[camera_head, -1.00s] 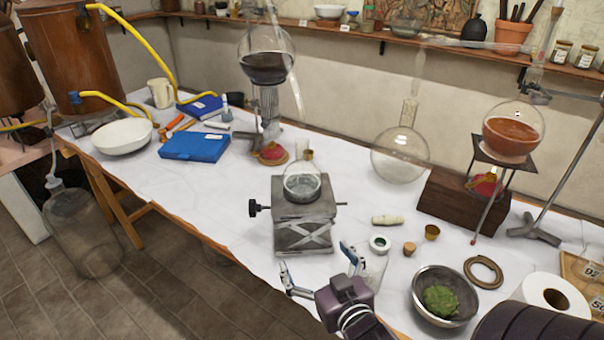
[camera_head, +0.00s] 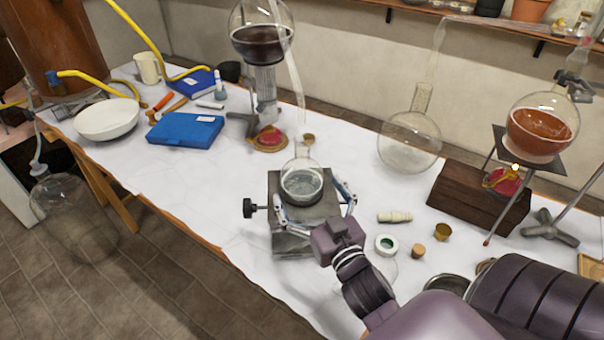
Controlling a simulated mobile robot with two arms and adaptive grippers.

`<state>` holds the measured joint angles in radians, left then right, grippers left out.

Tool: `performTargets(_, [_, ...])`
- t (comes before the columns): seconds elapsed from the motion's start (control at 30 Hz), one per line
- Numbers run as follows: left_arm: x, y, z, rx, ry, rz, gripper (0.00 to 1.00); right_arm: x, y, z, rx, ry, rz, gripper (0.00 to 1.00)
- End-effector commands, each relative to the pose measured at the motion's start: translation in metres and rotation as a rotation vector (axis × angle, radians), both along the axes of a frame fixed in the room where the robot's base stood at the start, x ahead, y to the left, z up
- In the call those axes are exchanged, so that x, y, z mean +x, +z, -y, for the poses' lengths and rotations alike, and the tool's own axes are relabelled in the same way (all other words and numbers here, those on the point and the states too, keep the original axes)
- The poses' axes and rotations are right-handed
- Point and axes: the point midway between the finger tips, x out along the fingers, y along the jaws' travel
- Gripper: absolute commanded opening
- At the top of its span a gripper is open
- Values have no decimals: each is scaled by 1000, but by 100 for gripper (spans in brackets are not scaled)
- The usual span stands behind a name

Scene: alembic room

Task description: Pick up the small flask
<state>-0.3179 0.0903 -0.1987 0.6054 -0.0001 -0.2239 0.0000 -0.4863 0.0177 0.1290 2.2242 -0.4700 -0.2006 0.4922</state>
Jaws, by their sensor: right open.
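The small flask (camera_head: 301,184) is a round clear glass flask with a narrow neck and a little clear liquid. It stands upright on the grey lab jack (camera_head: 290,241) near the table's front edge. My right gripper (camera_head: 309,194) is open, with one finger on each side of the flask's round body at about its height. I cannot tell whether the fingers touch the glass. My left gripper is not in view.
A large empty round flask (camera_head: 409,143) stands behind to the right. A wooden block (camera_head: 478,196) and a tripod with an orange-filled flask (camera_head: 541,128) are further right. A dark-filled flask (camera_head: 262,40) is behind. Blue boxes and a white bowl (camera_head: 106,120) are left.

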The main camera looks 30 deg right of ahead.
Motion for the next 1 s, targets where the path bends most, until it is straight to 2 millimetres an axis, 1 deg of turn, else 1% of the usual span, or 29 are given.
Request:
performTargets(0.03, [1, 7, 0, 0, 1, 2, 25, 8, 5, 4, -4, 1, 2, 95])
performTargets(0.1, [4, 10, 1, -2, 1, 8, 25, 18, 5, 8, -3, 1, 3, 95])
performTargets(0.23, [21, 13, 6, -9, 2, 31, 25, 31, 2, 10, 1, 1, 1, 95])
performTargets(0.3, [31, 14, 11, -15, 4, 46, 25, 34, 2, 10, 1, 0, 1, 95])
performTargets(0.4, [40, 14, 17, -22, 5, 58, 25, 35, 1, 11, 1, 0, 0, 95])
performTargets(0.57, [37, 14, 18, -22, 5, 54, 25, 35, 1, 11, 1, 0, 0, 94])
performTargets(0.8, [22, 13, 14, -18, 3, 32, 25, 35, 1, 11, 1, 0, 0, 67])
performTargets(1.0, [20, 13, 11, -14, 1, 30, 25, 35, 1, 10, 1, 0, 0, 45])
